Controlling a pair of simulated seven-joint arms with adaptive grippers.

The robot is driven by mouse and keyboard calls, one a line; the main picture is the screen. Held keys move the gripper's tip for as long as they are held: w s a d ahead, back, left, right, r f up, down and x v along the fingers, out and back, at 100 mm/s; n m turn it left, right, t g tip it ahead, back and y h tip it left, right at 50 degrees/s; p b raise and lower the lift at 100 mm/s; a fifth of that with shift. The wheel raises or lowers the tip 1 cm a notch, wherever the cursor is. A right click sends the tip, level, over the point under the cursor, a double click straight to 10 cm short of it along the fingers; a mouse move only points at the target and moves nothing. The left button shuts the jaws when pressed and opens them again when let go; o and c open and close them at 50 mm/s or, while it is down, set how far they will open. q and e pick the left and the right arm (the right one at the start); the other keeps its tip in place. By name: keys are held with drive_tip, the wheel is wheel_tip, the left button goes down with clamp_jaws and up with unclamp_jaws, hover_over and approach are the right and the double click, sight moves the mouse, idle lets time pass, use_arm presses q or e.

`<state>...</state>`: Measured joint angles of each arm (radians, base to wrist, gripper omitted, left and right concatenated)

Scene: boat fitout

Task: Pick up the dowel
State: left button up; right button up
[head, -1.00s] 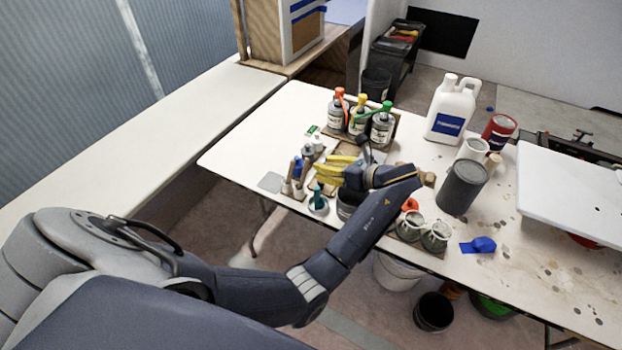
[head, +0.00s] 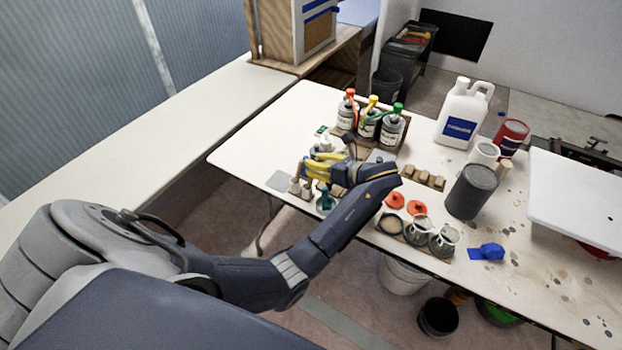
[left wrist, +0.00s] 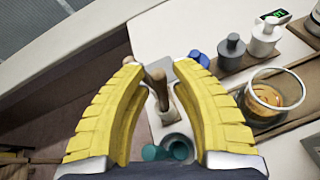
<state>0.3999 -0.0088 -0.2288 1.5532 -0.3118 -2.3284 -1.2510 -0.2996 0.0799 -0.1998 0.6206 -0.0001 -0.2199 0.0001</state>
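The dowel (left wrist: 157,82) is a brown wooden stick in the left wrist view. In the head view my left gripper (head: 312,166) is over the left end of the table, above the small holders (head: 306,189). The gripper hides most of the dowel there. My right gripper is out of view.
A teal-handled tool in a grey cup (left wrist: 175,148) stands close to the holder. A blue item (left wrist: 199,59), a grey bottle (left wrist: 232,48) and a glass jar (left wrist: 274,92) are to the right. Capped bottles (head: 368,124) stand behind the gripper. The table's left edge is near.

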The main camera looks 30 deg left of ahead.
use_arm(q)
clamp_jaws()
drive_tip(key=shift+r, duration=0.15)
